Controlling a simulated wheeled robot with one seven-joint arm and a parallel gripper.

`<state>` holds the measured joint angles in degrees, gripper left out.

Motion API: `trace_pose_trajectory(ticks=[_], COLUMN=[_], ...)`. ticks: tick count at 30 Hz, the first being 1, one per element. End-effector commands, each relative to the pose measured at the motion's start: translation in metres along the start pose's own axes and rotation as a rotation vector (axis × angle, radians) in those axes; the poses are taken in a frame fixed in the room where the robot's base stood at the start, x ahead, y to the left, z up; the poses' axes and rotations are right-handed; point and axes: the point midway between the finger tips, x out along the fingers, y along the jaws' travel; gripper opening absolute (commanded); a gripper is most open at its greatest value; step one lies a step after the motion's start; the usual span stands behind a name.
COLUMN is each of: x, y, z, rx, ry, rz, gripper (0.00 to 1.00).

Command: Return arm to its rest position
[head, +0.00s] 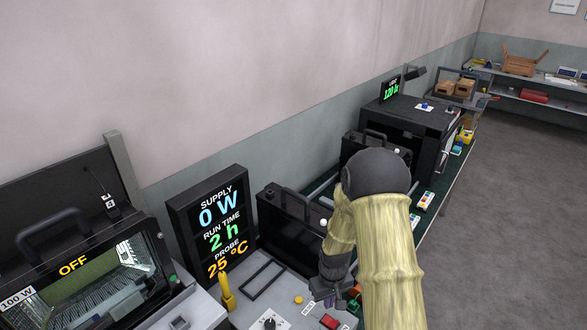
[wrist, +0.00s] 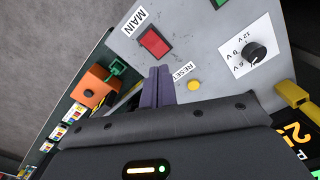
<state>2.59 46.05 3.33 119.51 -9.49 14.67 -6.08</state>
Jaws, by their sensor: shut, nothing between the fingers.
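My arm (head: 385,250) reaches down at the centre right of the head view, in a pale yellow cover with a dark joint on top. My gripper (wrist: 158,86) is shut and empty in the wrist view, its two purple-grey fingers side by side. It is over the grey control panel (wrist: 205,25), between the red MAIN switch (wrist: 153,42) and the yellow RESET button (wrist: 194,85). I cannot tell whether the fingertips touch the panel. In the head view the gripper (head: 328,300) is small and partly hidden by my arm.
A black display (head: 211,222) reads 0 W, 2 h and 25 °C. A dial (wrist: 255,53) and a yellow handle (wrist: 292,95) are near the gripper. A black box (head: 410,115) stands farther back. Floor at right is clear.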

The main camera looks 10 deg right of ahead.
Motion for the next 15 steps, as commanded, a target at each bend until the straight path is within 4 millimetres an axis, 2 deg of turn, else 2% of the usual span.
trace_pose_trajectory(ticks=[5,11,15], x=[-0.022,-0.077,-0.115], y=[0.000,-0.004,-0.009], z=[0.004,0.021,0.041], rx=[0.016,0.069,0.111], ry=[0.018,0.066,0.102], rz=[0.009,0.027,0.035], gripper=[0.00,0.00,0.00])
